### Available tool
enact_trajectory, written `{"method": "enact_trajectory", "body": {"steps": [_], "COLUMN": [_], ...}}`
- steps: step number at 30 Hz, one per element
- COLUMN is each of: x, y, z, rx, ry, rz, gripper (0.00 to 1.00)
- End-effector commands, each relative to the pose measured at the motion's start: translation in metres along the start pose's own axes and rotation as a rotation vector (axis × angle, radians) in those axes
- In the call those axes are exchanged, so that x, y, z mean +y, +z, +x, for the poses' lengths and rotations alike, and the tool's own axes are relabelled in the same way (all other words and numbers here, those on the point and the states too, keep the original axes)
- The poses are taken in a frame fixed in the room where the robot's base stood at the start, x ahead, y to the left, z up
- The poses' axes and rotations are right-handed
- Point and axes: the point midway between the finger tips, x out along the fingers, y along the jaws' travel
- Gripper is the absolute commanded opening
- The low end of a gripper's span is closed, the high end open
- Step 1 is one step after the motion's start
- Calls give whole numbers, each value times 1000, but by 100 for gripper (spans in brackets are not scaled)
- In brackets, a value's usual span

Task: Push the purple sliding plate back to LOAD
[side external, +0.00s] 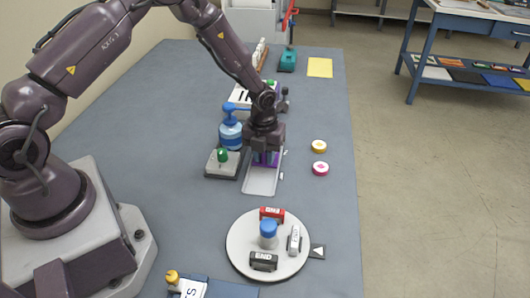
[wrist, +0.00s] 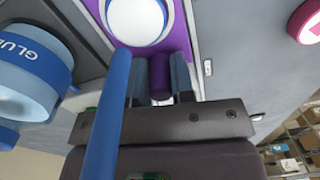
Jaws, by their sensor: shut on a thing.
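The purple sliding plate (side external: 265,160) sits on a pale grey track (side external: 261,182), mostly hidden under my gripper (side external: 265,153) in the side view. In the wrist view the plate (wrist: 179,35) carries a round white piece with a blue rim (wrist: 138,20). My gripper (wrist: 160,76) is shut on the plate's upright purple handle (wrist: 160,72), with one finger on each side. Bare track shows on the near side of the plate. I cannot read any LOAD mark.
A blue glue bottle (side external: 230,133) stands close to the left of my gripper; its blue spout (wrist: 112,110) crosses the wrist view. A grey box with a green knob (side external: 222,160) adjoins the track. Yellow (side external: 319,146) and pink (side external: 320,169) discs lie right. A round turntable (side external: 243,240) is nearer.

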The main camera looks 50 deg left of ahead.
Motion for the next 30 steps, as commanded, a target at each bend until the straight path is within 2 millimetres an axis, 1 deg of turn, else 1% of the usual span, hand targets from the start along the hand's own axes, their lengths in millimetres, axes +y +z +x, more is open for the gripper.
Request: {"method": "enact_trajectory", "body": {"steps": [9,12,15,23,24,26,27,30], "x": [-12,-14,-14,-15,-15,-15,-15,-14], "y": [-70,-83,-89,-92,-92,-92,-91,-90], "z": [0,0,0,0,0,0,0,0], "rx": [0,1,1,6,7,7,6,4], "ry": [0,-1,-2,-1,0,0,0,0], "rz": [8,4,2,5,5,5,5,3], "gripper": [0,0,0,0,30,44,48,48]}}
